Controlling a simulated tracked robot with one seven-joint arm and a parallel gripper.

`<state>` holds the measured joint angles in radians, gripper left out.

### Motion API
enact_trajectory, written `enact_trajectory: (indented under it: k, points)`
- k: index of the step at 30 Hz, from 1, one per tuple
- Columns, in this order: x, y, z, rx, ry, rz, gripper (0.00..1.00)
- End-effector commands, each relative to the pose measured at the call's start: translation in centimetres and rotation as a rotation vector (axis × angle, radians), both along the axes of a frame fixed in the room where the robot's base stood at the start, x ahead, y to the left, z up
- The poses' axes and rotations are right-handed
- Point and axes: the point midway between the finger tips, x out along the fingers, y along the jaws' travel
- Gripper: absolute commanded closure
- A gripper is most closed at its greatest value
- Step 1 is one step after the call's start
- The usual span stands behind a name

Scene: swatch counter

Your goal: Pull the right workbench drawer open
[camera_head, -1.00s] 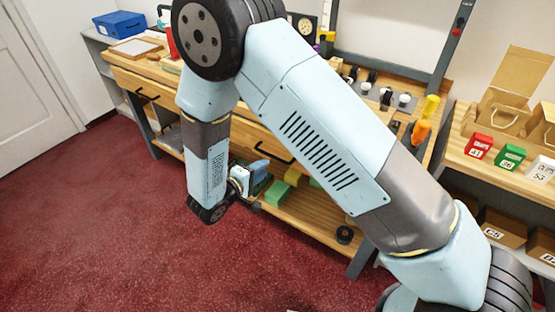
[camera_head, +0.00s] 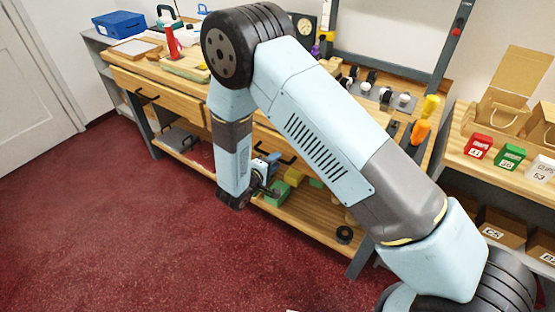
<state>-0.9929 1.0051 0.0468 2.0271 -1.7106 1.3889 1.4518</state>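The wooden workbench (camera_head: 315,215) stands in the middle. Its right drawer (camera_head: 265,137) shows only in part behind my arm and looks closed. A dark bar handle (camera_head: 289,157) on its front is partly visible. My gripper (camera_head: 272,186) is small and dark beyond the lower end of my forearm, low in front of the bench and close to the handle. I cannot make out its fingers or whether it touches anything. The left drawer (camera_head: 170,98) is closed, with its own dark handle (camera_head: 147,97).
A red bottle (camera_head: 172,43) and tools stand on the benchtop. A side shelf (camera_head: 463,145) with numbered boxes is at right. The red floor at left is free.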

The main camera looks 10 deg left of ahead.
Motion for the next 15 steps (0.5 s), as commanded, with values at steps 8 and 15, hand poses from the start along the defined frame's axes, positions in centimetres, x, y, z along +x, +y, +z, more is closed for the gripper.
enact_trajectory:
  k: [8,15]
  points:
    - [2.0,-0.8,-0.4,0.001,0.001,0.000,0.67]
    - [2.2,-0.8,-0.5,0.001,0.000,0.001,0.67]
